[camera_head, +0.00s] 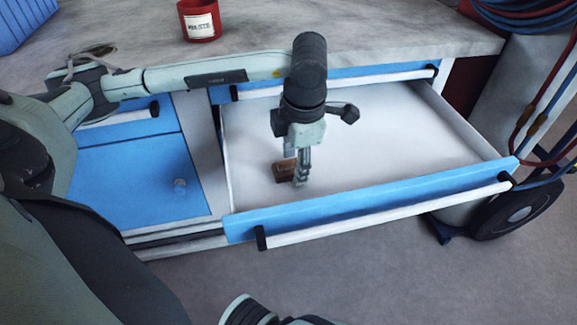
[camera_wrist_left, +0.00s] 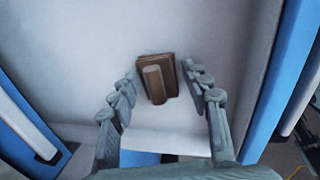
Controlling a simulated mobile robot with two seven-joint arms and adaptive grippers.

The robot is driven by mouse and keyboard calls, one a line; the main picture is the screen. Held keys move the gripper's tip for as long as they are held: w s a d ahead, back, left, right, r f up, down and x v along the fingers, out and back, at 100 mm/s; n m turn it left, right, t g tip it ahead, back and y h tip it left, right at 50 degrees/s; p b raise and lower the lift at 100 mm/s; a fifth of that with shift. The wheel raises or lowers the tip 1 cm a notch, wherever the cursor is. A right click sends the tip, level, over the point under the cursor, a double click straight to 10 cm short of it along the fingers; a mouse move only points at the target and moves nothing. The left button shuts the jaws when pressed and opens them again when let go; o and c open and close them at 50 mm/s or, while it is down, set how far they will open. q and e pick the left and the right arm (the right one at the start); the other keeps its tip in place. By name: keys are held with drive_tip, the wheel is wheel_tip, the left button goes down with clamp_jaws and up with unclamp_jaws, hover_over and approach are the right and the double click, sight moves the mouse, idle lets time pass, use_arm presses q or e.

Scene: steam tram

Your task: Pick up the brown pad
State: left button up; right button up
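The brown pad (camera_head: 284,171) is a small brown block lying on the white floor of an open drawer (camera_head: 400,130). My left gripper (camera_head: 297,172) points down into the drawer, right at the pad, and partly covers it in the head view. In the left wrist view the pad (camera_wrist_left: 157,78) shows between and just beyond the two spread fingers of my left gripper (camera_wrist_left: 160,95). The fingers are open, with a gap visible on both sides of the pad. My right gripper cannot be made out; only a piece of my arm shows at the bottom of the head view.
The drawer has a blue front with a white handle (camera_head: 385,217). A grey worktop (camera_head: 380,30) lies above and behind, with a red tin (camera_head: 200,22) on it. A blue cabinet door (camera_head: 140,180) is at left. Hoses and a wheeled cart (camera_head: 518,210) stand at right.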

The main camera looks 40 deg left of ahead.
sight(290, 161)
use_arm(q)
drive_tip(key=c, duration=0.9)
